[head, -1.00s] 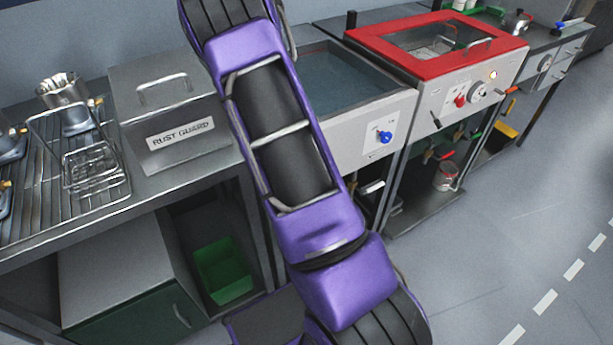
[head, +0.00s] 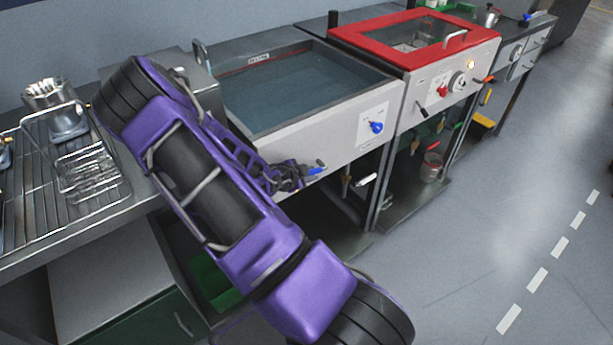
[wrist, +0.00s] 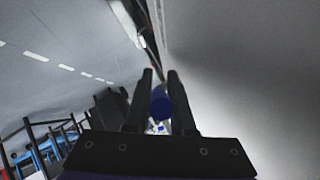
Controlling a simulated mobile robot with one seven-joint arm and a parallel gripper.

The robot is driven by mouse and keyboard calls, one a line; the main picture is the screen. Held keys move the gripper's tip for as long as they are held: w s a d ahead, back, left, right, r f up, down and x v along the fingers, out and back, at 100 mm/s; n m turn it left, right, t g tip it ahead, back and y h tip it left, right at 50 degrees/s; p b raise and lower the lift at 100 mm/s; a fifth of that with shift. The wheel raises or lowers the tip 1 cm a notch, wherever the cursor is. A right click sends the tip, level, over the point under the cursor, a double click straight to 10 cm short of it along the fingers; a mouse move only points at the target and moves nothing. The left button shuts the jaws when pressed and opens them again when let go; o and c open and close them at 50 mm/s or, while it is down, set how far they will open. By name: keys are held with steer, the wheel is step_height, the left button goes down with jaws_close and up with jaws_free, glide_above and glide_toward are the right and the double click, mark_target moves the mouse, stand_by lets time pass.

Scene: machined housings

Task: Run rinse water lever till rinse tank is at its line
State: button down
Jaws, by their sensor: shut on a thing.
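The rinse tank (head: 345,144) is the open, pale-fronted tank in the middle of the head view. It holds blue-grey water (head: 300,90), and a reddish line (head: 240,69) shows on its inner back wall above the water; the exact gap is hard to judge. My gripper (head: 300,175) is at the tank's lower front edge, shut on a blue lever handle (head: 317,171). In the wrist view the blue handle (wrist: 161,103) shows between the two dark fingers of my gripper (wrist: 160,95). The lever's base is hidden by the gripper.
A blue knob (head: 376,127) is on the tank's front panel. A red-lidded unit (head: 400,28) adjoins it at the right. Wire baskets (head: 85,170) stand on the rack at the left. The floor (head: 480,240) at the right is clear.

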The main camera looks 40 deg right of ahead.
steer(key=shift+w+f+n+h+b, duration=0.15)
steer(key=shift+f+h+b, duration=0.25)
steer(key=shift+h+b, duration=0.3)
steer(key=shift+s+f+n+h+b, duration=0.15)
steer(key=shift+f+h+b, duration=0.25)
steer(key=shift+h+b, duration=0.25)
steer(key=shift+h, duration=0.25)
steer(key=c, duration=1.1)
jaws_free()
steer(key=shift+o, duration=0.2)
steer(key=p+v, duration=0.2)
steer(key=v, duration=1.5)
steer(key=shift+s+a, duration=0.1)
steer(key=shift+s, duration=0.05)
